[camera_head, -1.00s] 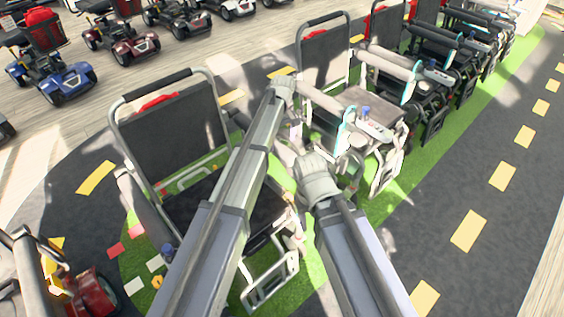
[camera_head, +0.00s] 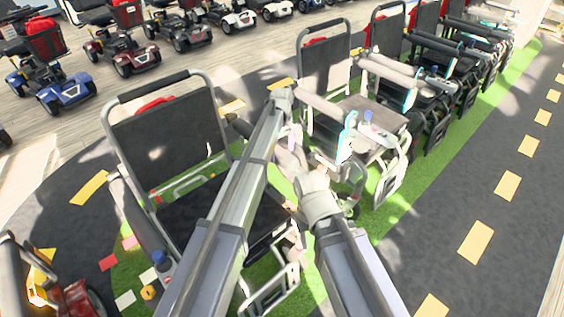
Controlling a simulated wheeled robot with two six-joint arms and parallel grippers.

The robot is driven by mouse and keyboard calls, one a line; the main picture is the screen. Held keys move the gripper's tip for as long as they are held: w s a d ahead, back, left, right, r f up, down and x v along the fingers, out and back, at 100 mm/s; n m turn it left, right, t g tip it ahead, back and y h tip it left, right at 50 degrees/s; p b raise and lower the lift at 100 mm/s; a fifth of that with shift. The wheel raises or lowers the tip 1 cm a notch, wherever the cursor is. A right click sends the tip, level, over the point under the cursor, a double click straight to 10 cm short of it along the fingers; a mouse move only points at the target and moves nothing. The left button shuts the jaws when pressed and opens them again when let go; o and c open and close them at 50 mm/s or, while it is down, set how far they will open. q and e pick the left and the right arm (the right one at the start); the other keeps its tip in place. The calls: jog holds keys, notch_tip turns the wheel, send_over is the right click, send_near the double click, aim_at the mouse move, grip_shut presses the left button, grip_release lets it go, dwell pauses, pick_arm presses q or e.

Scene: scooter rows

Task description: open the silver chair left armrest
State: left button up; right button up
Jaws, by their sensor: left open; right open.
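A silver-framed wheelchair (camera_head: 207,81) with a black back and black seat stands at left centre. A second silver-framed chair (camera_head: 374,108) with a grey seat and pale armrests stands behind it to the right. I cannot tell which one is the silver chair. My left gripper (camera_head: 291,135) is between the two chairs, beside the second chair's near armrest (camera_head: 318,107). My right gripper (camera_head: 290,163) is just below it, near the first chair's right side. Both are open and seem empty; their fingers are small and partly hidden, and contact with a chair is unclear.
More wheelchairs (camera_head: 428,80) continue in a row to the back right. Mobility scooters (camera_head: 55,83) stand at the back left, and a red one (camera_head: 78,300) is close at the lower left. Dark pavement with yellow dashes (camera_head: 476,241) is clear on the right.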

pick_arm(q)
jog(key=shift+f+b, duration=0.9)
jog(key=shift+f, duration=0.5)
pick_arm(e)
notch_tip(320, 180, down, 3)
jog(key=shift+r, duration=0.15)
pick_arm(q)
jog(key=shift+c, duration=0.4)
grip_shut()
